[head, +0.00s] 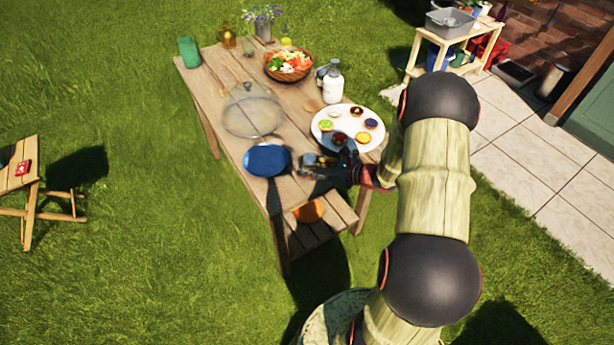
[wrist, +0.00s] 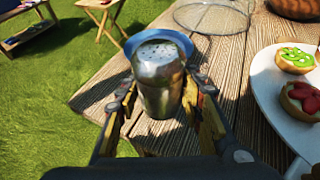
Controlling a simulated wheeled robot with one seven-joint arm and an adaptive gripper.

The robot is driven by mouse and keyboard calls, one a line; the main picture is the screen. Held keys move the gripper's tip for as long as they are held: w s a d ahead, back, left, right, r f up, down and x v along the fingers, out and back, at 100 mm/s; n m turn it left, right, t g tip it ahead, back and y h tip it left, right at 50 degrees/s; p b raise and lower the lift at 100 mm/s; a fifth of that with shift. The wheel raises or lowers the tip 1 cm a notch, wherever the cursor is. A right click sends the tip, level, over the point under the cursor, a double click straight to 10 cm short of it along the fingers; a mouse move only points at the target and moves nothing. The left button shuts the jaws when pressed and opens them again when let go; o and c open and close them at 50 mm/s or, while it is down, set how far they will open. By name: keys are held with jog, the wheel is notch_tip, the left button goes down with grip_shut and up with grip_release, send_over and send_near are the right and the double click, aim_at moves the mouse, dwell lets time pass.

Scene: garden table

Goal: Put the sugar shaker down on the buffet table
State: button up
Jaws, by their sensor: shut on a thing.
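The sugar shaker (wrist: 158,75) is a silvery metal cylinder with a perforated top, upright in the wrist view. My gripper (wrist: 162,92) is shut on it, one finger on each side. In the head view, the shaker (head: 313,165) and my gripper (head: 345,172) are over the near part of the wooden buffet table (head: 225,95), right of the blue plate. The wrist view shows the table planks (wrist: 215,70) around and below the shaker. I cannot tell whether its base touches the wood; its lower sides are partly hidden by the fingers.
The blue plate (head: 266,160) lies just left of the shaker. A white platter (head: 320,128) of tarts is behind and right. A mesh dome (head: 253,115), vegetable basket (head: 288,66) and white bottle (head: 333,86) stand farther back. An orange item (head: 309,211) lies at the near end.

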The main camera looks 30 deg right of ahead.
jog(key=shift+w+a+f, duration=0.1)
jog(key=shift+w+f, duration=0.2)
jog(key=shift+f, duration=0.05)
jog(key=shift+w+f+b, duration=0.15)
jog(key=shift+f+b, duration=0.3)
jog(key=shift+f, duration=0.45)
jog(key=shift+w+f+b, duration=0.1)
jog(key=shift+f+b, duration=0.3)
jog(key=shift+f, duration=0.45)
jog(key=shift+f, duration=0.2)
jog(key=o, duration=1.3)
jog(key=shift+c, duration=0.2)
jog(key=shift+r, duration=0.15)
